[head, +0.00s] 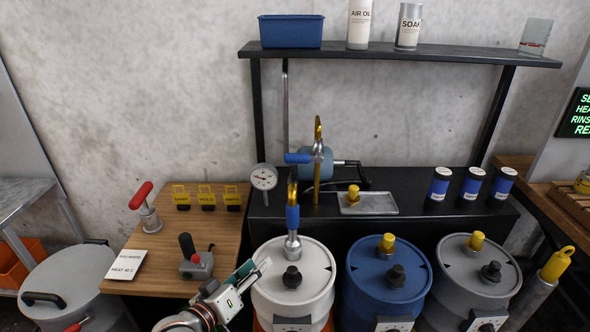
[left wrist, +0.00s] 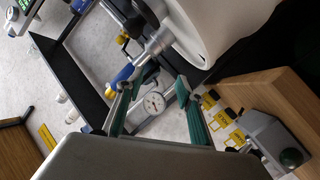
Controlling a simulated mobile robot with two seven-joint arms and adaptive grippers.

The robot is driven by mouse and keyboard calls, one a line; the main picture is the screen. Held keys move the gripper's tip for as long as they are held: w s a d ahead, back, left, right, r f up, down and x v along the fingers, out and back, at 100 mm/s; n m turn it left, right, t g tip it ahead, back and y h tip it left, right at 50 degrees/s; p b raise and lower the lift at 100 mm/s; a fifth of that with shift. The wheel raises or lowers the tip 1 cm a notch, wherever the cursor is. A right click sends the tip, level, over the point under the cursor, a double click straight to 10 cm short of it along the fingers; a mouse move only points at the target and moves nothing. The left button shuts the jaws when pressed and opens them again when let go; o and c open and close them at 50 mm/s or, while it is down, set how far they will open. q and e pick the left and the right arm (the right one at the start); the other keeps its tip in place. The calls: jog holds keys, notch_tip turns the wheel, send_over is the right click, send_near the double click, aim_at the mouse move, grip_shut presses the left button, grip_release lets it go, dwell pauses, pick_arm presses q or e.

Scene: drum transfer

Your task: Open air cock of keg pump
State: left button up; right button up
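A grey metal pump fitting with a blue sleeve (head: 293,217) stands upright in the top of the white drum (head: 268,262); a yellow-brown curved piece rises above it. Behind it, a blue handle (head: 297,158) sits beside a metal body and a blue cylinder (head: 316,165) on the black bench. I cannot tell which part is the air cock. My left gripper (head: 253,269) is at the white drum's left rim, below and left of the fitting. In the left wrist view its green fingers (left wrist: 164,80) are apart with nothing between them. The metal fitting (left wrist: 155,45) shows beyond the fingertips. My right gripper is not seen.
A dial gauge (head: 263,178) stands at the bench's left end. A grey lever box (head: 196,265) and yellow tags (head: 207,196) are on the wooden table left of my gripper. A blue drum (head: 388,282) and a grey drum (head: 475,282) stand to the right.

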pick_arm(q)
jog(key=w+d+r+n+h+b, duration=0.2)
jog(key=w+d+r+h+b, duration=0.1)
jog(key=w+r, duration=0.4)
jog(key=n+h+b, duration=0.3)
jog(key=n+b, duration=0.1)
jog(key=b, duration=0.2)
send_near(291, 162)
jog(key=f+x, duration=0.1)
jog(key=x, duration=0.3)
jog(key=shift+w+d+r, duration=0.25)
jog(key=shift+w+r, duration=0.05)
jog(key=shift+r, duration=0.25)
jog(key=b+x, duration=0.1)
jog(key=x, duration=0.5)
jog(key=shift+w+d+f, duration=0.1)
jog(key=shift+w+d, duration=0.1)
jog(key=shift+d, duration=0.05)
jog(key=shift+w+d, duration=0.2)
jog(key=shift+w+d+r, duration=0.15)
jog(key=shift+d+r, duration=0.05)
jog(key=c, duration=1)
grip_shut()
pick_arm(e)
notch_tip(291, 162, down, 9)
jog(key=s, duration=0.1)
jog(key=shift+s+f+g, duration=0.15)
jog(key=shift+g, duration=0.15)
